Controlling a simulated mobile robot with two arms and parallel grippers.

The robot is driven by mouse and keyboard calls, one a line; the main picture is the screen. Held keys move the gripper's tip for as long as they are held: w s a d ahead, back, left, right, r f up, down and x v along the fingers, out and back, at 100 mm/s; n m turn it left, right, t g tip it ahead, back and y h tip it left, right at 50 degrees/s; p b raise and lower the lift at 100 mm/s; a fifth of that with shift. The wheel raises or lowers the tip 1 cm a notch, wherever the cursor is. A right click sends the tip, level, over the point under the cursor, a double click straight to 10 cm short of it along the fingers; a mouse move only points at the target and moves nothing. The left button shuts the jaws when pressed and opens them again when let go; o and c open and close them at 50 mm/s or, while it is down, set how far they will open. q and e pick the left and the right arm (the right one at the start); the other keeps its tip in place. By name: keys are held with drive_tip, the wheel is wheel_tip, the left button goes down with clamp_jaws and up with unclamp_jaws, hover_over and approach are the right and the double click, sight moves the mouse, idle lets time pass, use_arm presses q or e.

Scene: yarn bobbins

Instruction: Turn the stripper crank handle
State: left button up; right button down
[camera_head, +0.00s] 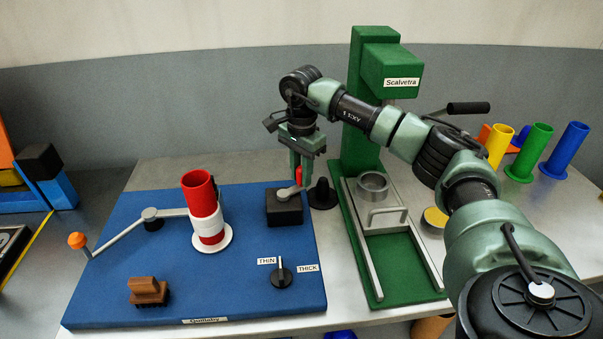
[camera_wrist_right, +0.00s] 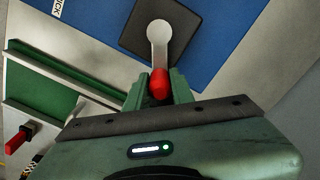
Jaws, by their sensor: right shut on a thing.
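The crank is a grey arm (camera_wrist_right: 158,42) on a dark square block (camera_head: 285,207) at the back right corner of the blue board (camera_head: 120,285). Its red handle (camera_wrist_right: 160,84) stands up from the outer end of the arm. My right gripper (camera_head: 300,176) points down over the block and is shut on the red handle. In the right wrist view its two green fingers lie on either side of the handle. The gripper hides part of the handle in the head view. My left gripper is not in view.
A red bobbin (camera_head: 198,190) stands on a white holder on the board, with a brown brush (camera_head: 149,291) and a thin/thick knob (camera_head: 281,274) in front. A black cone (camera_head: 322,194) is close beside the block. The green press (camera_head: 362,120) stands to the right, near my right arm.

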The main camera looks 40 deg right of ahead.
drive_tip(key=c, duration=1.2)
unclamp_jaws()
drive_tip(key=shift+r, duration=0.1)
wheel_tip(320, 180, up, 8)
drive_tip(key=shift+f+b, duration=0.2)
drive_tip(key=shift+b, duration=0.5)
